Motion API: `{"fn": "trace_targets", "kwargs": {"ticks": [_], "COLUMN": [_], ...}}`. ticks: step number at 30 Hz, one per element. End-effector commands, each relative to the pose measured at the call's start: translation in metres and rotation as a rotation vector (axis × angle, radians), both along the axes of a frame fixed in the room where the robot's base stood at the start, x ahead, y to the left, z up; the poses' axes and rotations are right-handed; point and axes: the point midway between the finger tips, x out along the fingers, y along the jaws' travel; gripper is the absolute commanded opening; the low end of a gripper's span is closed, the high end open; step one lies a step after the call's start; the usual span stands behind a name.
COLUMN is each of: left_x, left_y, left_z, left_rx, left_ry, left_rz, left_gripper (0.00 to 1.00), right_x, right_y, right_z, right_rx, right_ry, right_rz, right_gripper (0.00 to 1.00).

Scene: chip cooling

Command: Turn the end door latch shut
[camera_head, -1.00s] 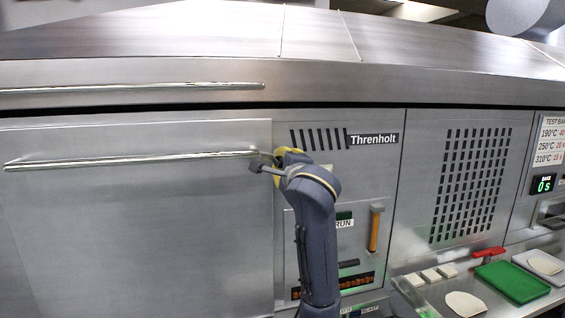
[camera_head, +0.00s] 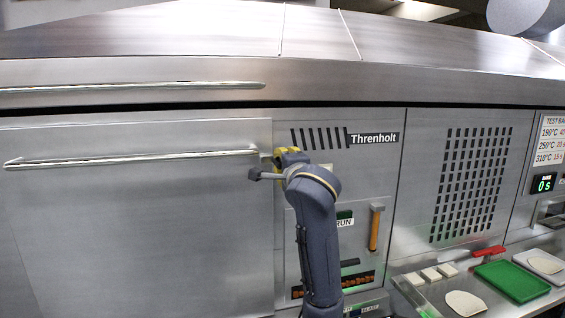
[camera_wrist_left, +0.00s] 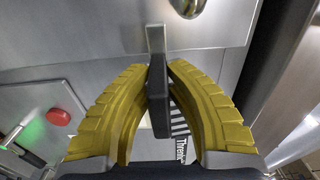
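The end door (camera_head: 130,230) is a broad steel panel at the left of the head view, lying flat in the oven front, with a long horizontal bar handle (camera_head: 130,159). My left gripper (camera_head: 285,155) is at the door's right edge, by the handle's right end. In the left wrist view its yellow fingers (camera_wrist_left: 160,70) close from both sides on a dark upright latch lever (camera_wrist_left: 157,95) with a short metal stem (camera_wrist_left: 155,38) at the door's edge. The latch is mostly hidden by the gripper in the head view. My right gripper is not in view.
Right of the door are a control panel with an orange-handled lever (camera_head: 374,230) and a vented panel (camera_head: 470,185). A shelf at the lower right holds a green tray (camera_head: 512,280), a red-handled item (camera_head: 488,252) and pale flat pieces (camera_head: 465,303).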

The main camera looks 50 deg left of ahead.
Motion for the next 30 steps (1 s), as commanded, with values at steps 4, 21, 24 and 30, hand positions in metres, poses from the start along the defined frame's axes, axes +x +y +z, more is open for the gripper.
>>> {"fn": "trace_targets", "kwargs": {"ticks": [4,21,24,30], "left_x": [0.0,-0.011,-0.016,-0.026], "left_y": [0.0,-0.024,-0.037,-0.058], "left_z": [0.0,0.0,0.0,0.0], "left_rx": [0.0,-0.001,0.0,0.0], "left_ry": [0.0,-0.003,-0.003,-0.001], "left_rz": [0.0,-0.002,-0.003,-0.002], "left_gripper": [0.31,0.38,0.38,0.38], "right_x": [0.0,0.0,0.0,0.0], "right_y": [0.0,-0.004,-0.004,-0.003], "right_z": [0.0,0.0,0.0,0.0], "right_rx": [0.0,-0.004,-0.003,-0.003], "right_ry": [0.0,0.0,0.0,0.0], "right_rz": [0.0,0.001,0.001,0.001], "right_gripper": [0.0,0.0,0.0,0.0]}}
